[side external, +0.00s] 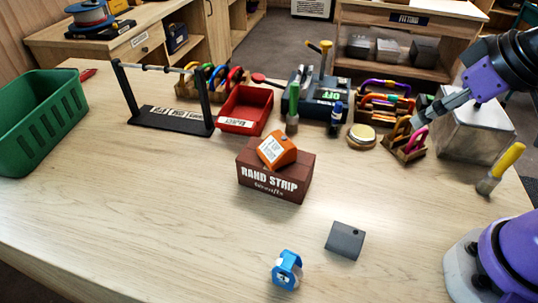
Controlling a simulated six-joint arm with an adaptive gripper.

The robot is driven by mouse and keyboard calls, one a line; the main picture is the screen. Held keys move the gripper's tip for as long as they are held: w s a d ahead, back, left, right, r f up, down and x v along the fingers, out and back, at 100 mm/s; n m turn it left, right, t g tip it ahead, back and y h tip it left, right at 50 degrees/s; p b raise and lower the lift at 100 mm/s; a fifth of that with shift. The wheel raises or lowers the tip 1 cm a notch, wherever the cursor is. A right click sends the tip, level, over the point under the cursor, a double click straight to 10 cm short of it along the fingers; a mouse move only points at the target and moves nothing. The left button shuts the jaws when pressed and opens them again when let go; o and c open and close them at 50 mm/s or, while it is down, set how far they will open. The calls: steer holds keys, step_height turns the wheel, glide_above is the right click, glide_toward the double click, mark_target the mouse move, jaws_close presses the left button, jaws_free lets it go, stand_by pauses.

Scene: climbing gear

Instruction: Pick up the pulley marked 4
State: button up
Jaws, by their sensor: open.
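A small blue pulley (287,270) stands on the table near the front edge, with a white face bearing a dark mark. The mark looks like a 4 but is too small to read surely. An orange block-like piece (277,150) with a white label rests tilted on top of the brown RAND STRIP box (272,178). My gripper (417,123) is at the upper right, above the colored carabiners' stand, far from the blue pulley. It is open, and I see nothing held in it.
A dark grey block (345,240) lies right of the blue pulley. A red tray (245,110), a black rack (170,121), a wooden carabiner stand (405,150), a grey metal box (474,138) and a yellow-handled brush (500,168) stand farther back. A green crate (40,120) is left. The left front is clear.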

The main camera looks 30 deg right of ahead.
steer(key=n+g, duration=0.5)
steer(key=n, duration=0.1)
glide_above(294, 264)
steer(key=f, duration=0.6)
steer(key=shift+w+d+f, duration=0.15)
steer(key=shift+w+d, duration=0.1)
steer(key=shift+d, duration=0.05)
steer(key=shift+n+g, duration=0.3)
steer(key=f, duration=0.4)
steer(key=shift+s+a+f, duration=0.2)
steer(key=shift+a+f, duration=0.1)
steer(key=shift+f, duration=0.05)
steer(key=f, duration=0.6)
steer(key=shift+w+a, duration=0.15)
steer(key=shift+w, duration=0.2)
steer(key=shift+c, duration=0.4)
jaws_close()
